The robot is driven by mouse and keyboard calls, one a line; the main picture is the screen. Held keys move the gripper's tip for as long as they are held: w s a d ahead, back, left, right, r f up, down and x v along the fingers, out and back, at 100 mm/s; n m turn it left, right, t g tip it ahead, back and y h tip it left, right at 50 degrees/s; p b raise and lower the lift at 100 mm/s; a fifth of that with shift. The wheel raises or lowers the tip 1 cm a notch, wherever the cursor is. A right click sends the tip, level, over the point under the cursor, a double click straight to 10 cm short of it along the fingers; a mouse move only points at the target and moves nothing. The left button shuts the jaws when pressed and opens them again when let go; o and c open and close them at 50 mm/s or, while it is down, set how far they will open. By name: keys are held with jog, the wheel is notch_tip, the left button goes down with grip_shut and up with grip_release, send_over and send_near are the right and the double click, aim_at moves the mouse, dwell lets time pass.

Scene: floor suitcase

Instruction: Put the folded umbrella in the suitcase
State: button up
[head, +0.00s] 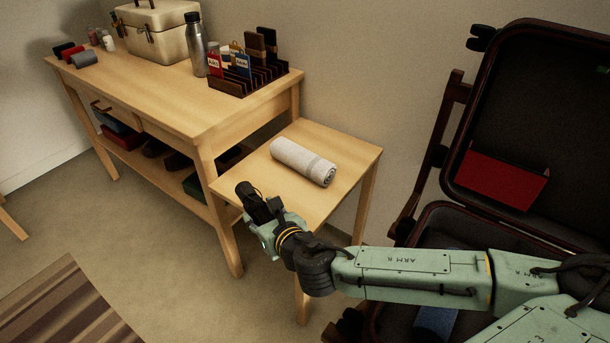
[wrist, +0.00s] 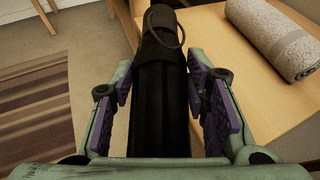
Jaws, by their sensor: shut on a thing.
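The folded umbrella (wrist: 162,90) is black with a wrist loop at its far end. My gripper (wrist: 162,105) is shut on it, with a purple-padded finger on each side. In the head view my gripper (head: 262,215) holds the umbrella (head: 247,196) at the front left edge of the small side table. Whether the umbrella touches the table I cannot tell. The open suitcase (head: 447,208) stands at the right, its lid leaning up at the back. My arm hides much of its lower half.
A rolled grey towel (head: 303,162) lies on the small side table (head: 340,145). A larger wooden table (head: 150,90) at the left bears a case (head: 160,35), a metal bottle (head: 196,45) and a dark rack (head: 245,80). Inside the suitcase are a red pocket (head: 500,178) and a blue item (head: 435,322).

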jog(key=p, duration=0.2)
send_over(298, 202)
jog(key=shift+f, duration=0.65)
jog(key=shift+d+f, duration=0.1)
jog(key=shift+f, duration=1.65)
jog(key=shift+f, duration=0.15)
jog(key=o, duration=1.4)
